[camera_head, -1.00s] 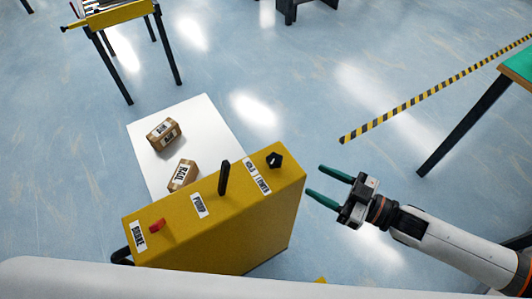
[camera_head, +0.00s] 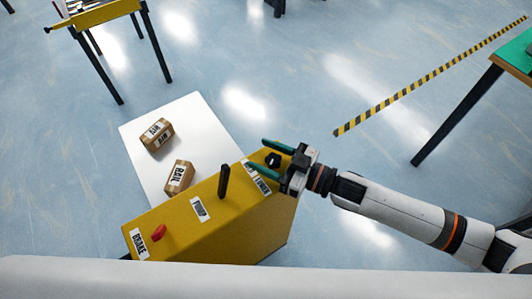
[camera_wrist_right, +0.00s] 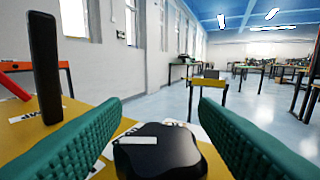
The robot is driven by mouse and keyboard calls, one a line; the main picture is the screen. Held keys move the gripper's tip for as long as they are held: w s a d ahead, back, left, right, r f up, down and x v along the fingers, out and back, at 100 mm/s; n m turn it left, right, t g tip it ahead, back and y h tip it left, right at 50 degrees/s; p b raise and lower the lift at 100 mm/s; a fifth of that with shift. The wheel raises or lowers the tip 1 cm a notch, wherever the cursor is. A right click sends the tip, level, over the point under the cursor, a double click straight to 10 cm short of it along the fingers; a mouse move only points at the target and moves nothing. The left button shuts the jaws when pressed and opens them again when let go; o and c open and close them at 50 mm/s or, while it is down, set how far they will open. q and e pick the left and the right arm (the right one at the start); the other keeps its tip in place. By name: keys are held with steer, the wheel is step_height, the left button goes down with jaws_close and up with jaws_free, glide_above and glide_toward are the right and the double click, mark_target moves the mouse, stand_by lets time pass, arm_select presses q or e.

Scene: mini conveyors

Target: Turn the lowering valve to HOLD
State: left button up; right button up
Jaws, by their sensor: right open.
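The lowering valve is a black knob (camera_head: 272,159) on the right end of a yellow box (camera_head: 215,220), beside a white HOLD / LOWER label partly hidden by my gripper. My right gripper (camera_head: 271,158) is open, with its green fingers on either side of the knob. In the right wrist view the knob (camera_wrist_right: 158,150) sits low between the two fingers (camera_wrist_right: 160,115), with a gap visible on each side. A pale pointer mark (camera_wrist_right: 138,141) on the knob points to the left there. My left gripper is not in view.
A black PUMP lever (camera_head: 223,182) stands upright near the knob. A red BRAKE lever (camera_head: 158,233) is at the box's left end. Two cartons (camera_head: 179,177) lie on a white platform (camera_head: 195,112) behind the box. A green-topped table (camera_head: 517,60) stands at right.

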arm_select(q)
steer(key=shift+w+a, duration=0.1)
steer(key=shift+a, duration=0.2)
arm_select(e)
steer(key=shift+w+a, duration=0.1)
steer(key=shift+a, duration=0.05)
steer(key=shift+c, duration=0.3)
steer(key=c, duration=0.9)
